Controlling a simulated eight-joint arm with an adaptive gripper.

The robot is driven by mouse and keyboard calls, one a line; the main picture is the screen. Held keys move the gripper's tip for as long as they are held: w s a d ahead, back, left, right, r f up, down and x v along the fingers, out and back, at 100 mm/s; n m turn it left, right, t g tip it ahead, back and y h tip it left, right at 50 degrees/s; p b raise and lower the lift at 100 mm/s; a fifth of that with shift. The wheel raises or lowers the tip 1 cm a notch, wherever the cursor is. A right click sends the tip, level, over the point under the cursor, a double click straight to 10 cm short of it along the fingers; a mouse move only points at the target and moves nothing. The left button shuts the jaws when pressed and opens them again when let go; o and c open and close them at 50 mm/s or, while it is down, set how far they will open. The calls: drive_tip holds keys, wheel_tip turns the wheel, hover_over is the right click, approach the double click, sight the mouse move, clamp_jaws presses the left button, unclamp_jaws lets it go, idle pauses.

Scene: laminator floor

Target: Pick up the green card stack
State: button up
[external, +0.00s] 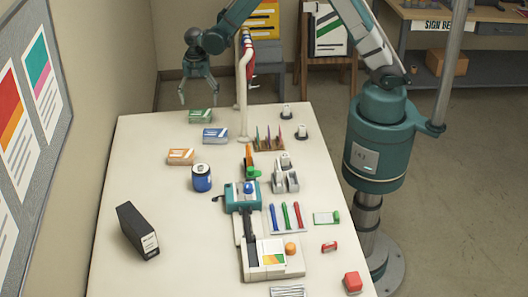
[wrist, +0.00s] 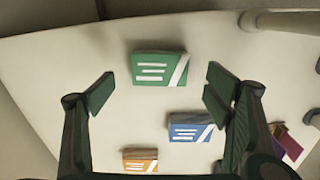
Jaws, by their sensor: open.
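The green card stack (external: 200,116) lies flat near the far left edge of the white table, farthest back in a row of card stacks. It also shows in the wrist view (wrist: 159,69), at upper centre and fully visible. My gripper (external: 197,97) is above the table at that far end, pointing down over the green stack. In the wrist view my gripper (wrist: 157,92) has its two fingers spread wide, with nothing between the pads. The green stack lies beyond the fingertips and apart from them.
A blue card stack (external: 215,134) and an orange one (external: 181,156) lie nearer the camera. A white post (external: 242,90) stands right of the green stack. The tabletop left of the stacks is clear.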

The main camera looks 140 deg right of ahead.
sight(200, 112)
drive_tip(key=shift+f, duration=0.95)
drive_tip(key=shift+f, duration=0.15)
drive_tip(key=shift+w+a+f, duration=0.1)
drive_tip(key=shift+f, duration=2.35)
drive_tip(key=c, duration=1.1)
